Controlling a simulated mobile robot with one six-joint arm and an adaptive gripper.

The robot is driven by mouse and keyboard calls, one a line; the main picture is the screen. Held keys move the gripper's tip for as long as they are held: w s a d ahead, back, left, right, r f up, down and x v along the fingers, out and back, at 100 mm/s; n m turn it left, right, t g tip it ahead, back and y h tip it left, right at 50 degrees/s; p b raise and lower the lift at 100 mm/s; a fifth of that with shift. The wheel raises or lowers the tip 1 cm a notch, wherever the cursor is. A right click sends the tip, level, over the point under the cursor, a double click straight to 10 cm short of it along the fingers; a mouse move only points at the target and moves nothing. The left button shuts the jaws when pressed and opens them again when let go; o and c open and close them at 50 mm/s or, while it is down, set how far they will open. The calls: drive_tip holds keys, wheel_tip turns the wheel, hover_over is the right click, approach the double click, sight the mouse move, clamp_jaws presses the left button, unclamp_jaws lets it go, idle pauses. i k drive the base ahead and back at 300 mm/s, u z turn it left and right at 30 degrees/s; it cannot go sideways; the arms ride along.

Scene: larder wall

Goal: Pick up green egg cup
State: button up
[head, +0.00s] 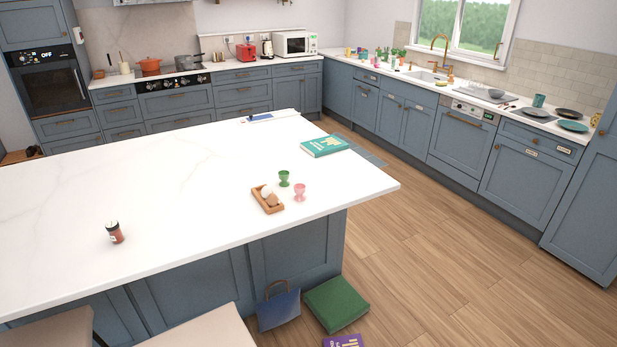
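A small green egg cup (284,178) stands upright on the white island top, near its right end. A pink egg cup (299,191) stands just to its right and nearer to me. A small wooden tray (272,207) with eggs in it lies to the left and nearer, close beside both cups. The green egg cup looks unobstructed from here. My gripper is not in this view.
The island top (180,190) is mostly clear. A spice jar (115,232) stands at left and a teal book (325,146) lies behind the cups. On the floor are a blue bag (279,309), a green box (337,303) and a purple book (345,341). Wooden floor (450,250) at right is open.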

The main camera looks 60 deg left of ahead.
sight(284, 179)
drive_tip(key=i, duration=1.4)
drive_tip(key=u, duration=2.15)
drive_tip(key=i, duration=0.15)
drive_tip(key=u, duration=0.85)
